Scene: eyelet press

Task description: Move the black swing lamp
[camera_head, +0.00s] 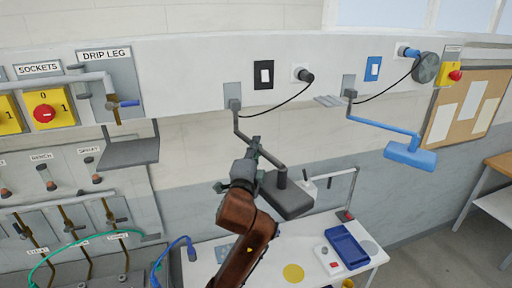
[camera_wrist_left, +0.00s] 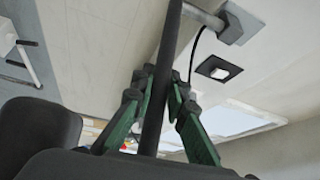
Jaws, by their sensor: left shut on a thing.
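The black swing lamp hangs from a grey wall bracket (camera_head: 233,92). Its jointed arm runs down and right to a dark, box-shaped lamp head (camera_head: 287,196). My left gripper (camera_head: 256,147) comes up from below and is shut on the lamp's arm, above and left of the head. In the left wrist view the dark lamp arm (camera_wrist_left: 160,70) passes between the green-padded fingers of the left gripper (camera_wrist_left: 160,92). Part of the lamp arm is hidden behind the gripper in the head view. My right gripper is not in view.
A blue swing lamp (camera_head: 410,157) hangs to the right. A white bench (camera_head: 225,250) below holds a blue tray (camera_head: 347,247) and a thin-armed stand (camera_head: 349,190). A black switch plate (camera_head: 264,74) and a plugged cord (camera_head: 305,76) are on the wall. Valve panels stand at left.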

